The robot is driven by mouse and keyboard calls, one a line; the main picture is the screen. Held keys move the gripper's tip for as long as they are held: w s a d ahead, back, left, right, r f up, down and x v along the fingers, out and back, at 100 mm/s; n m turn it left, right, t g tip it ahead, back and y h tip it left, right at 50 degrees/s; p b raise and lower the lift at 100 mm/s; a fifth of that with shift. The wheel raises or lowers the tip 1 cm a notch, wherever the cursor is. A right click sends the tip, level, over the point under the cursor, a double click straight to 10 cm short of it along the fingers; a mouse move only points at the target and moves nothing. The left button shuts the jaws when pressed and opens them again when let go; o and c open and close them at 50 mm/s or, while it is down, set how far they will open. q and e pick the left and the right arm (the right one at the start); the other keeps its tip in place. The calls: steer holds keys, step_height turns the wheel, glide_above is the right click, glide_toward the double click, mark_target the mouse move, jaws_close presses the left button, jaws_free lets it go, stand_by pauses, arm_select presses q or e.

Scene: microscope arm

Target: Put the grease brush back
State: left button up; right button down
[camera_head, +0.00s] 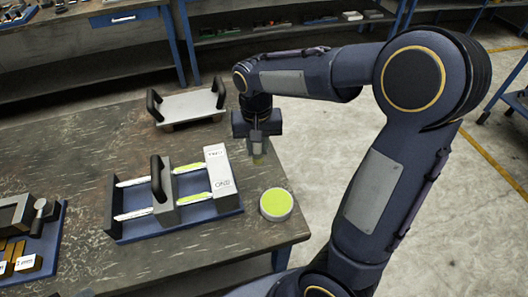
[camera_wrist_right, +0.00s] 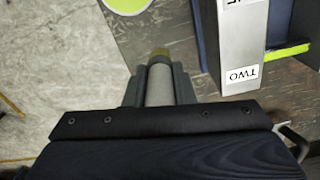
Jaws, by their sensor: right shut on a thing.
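My right gripper (camera_head: 257,140) is shut on the grease brush, over the right edge of the worktable. In the right wrist view the gripper (camera_wrist_right: 158,90) has its fingers on both sides of the brush's grey handle (camera_wrist_right: 159,88). My left gripper is not in view.
A blue-based slide fixture (camera_head: 180,226) with green-smeared rails, a black-handled carriage (camera_head: 164,196) and a labelled white end block (camera_head: 219,178) stands left of the tub. A grey tray with two black handles (camera_head: 187,107) sits behind. Bare table lies between them.

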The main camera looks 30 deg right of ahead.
steer(key=w+d+f, duration=0.1)
steer(key=f, duration=0.2)
steer(key=w+d+f, duration=0.1)
steer(key=w+f, duration=0.1)
steer(key=w+d+f, duration=0.1)
steer(key=f, duration=0.2)
steer(key=shift+w+d+f, duration=0.25)
steer(key=shift+d+f, duration=0.1)
steer(key=shift+f, duration=0.35)
steer(key=shift+f, duration=0.1)
steer(key=shift+f, duration=0.15)
steer(key=c, duration=1.2)
jaws_free()
